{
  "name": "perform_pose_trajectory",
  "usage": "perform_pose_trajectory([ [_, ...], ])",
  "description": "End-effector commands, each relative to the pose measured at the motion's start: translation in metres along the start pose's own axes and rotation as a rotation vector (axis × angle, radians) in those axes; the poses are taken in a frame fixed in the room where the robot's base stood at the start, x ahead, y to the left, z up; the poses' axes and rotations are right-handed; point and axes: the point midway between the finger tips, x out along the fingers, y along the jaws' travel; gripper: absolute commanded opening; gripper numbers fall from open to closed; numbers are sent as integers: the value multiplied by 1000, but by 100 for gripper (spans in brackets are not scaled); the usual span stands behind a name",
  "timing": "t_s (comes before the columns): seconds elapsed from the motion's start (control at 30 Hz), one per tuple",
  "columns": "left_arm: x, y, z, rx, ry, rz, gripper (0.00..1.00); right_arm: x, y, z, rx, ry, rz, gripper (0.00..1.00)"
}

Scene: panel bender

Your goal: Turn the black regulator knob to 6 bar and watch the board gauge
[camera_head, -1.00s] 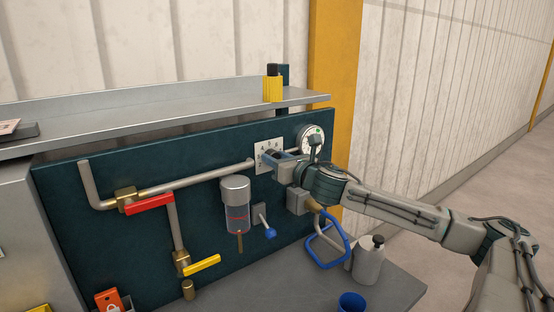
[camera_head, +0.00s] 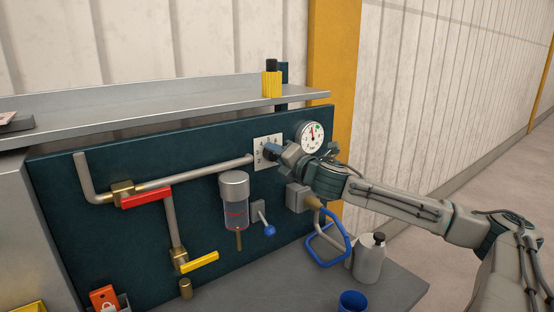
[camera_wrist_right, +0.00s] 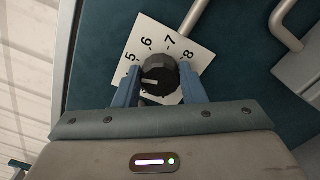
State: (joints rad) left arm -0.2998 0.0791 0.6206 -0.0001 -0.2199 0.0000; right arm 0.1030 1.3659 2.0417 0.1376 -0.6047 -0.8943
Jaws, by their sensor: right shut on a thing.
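The black regulator knob (camera_wrist_right: 160,74) sits on a white scale plate (camera_wrist_right: 148,33) in the right wrist view, with numbers 5 to 8 readable. A pale line on the knob points left, below the 5. My right gripper (camera_wrist_right: 160,88) is shut on the knob, one blue finger on each side. In the head view my right gripper (camera_head: 273,151) covers most of the knob in front of the plate (camera_head: 259,160). The round white board gauge (camera_head: 310,136) is visible just right of it; its needle points roughly up, near a green mark. My left gripper is not in view.
Pipes with a red-handled valve (camera_head: 146,197) and a yellow-handled valve (camera_head: 199,263) are left on the dark board (camera_head: 90,240). A clear filter bowl (camera_head: 236,212), blue loop (camera_head: 325,245), grey bottle (camera_head: 368,260) and blue cup (camera_head: 352,302) are nearby.

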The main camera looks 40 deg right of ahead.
Motion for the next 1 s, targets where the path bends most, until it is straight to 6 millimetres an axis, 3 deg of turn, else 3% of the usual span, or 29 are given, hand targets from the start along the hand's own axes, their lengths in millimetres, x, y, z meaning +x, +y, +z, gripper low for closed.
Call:
perform_pose_trajectory([
  [0.7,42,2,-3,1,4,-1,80,0,-4,0,671,-4,4,14],
  [1.0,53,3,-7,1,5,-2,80,0,-4,0,879,-4,3,14],
])
